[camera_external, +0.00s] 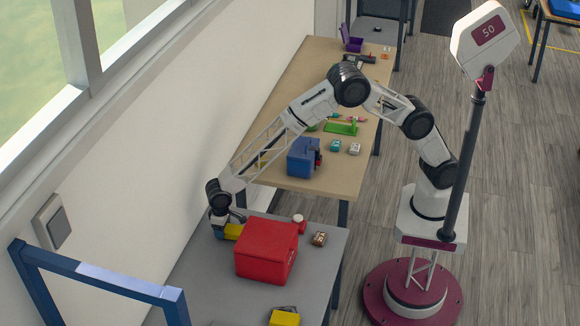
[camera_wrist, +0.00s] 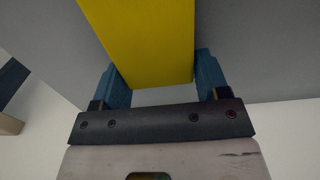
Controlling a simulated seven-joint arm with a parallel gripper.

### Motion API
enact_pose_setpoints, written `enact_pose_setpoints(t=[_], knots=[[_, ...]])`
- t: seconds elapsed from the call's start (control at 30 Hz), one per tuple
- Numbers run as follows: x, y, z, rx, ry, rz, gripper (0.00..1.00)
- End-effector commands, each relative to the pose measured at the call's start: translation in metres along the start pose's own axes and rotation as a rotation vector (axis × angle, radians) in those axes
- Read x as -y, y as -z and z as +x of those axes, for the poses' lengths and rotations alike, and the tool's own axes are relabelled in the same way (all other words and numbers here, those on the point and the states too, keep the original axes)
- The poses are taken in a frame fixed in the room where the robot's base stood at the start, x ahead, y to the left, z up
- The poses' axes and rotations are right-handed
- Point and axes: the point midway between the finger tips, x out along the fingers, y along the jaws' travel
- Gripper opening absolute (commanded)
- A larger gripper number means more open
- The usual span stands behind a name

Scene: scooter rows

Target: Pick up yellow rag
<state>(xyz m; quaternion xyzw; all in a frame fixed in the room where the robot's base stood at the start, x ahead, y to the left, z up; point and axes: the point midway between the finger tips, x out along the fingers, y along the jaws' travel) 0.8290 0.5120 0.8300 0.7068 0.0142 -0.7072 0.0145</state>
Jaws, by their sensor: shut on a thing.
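A yellow rag (camera_wrist: 145,40) with a flat, block-like look is between the blue fingers of my gripper (camera_wrist: 160,78) in the wrist view. The fingers are shut on its two sides, and its far end runs out of the top of that view. In the external view my gripper (camera_external: 222,230) is at the back left of the grey table, with the yellow rag (camera_external: 234,231) just behind the red box. The box partly hides the rag, and I cannot tell whether the rag touches the table.
The red box (camera_external: 266,250) stands close in front of my gripper. A second yellow object (camera_external: 285,318) is at the near edge. A red-and-white item (camera_external: 299,224) and a small brown item (camera_external: 319,239) lie to the right. The wall is close on the left.

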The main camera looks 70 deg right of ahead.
Motion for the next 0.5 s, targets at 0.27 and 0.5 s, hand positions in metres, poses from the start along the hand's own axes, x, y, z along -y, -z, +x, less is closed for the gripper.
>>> enact_pose_setpoints(t=[0.27, 0.5], knots=[[0.000, 0.000, -0.027, -0.003, 0.002, 0.000, 0.46], [0.000, 0.000, -0.064, -0.002, 0.001, 0.000, 0.46]])
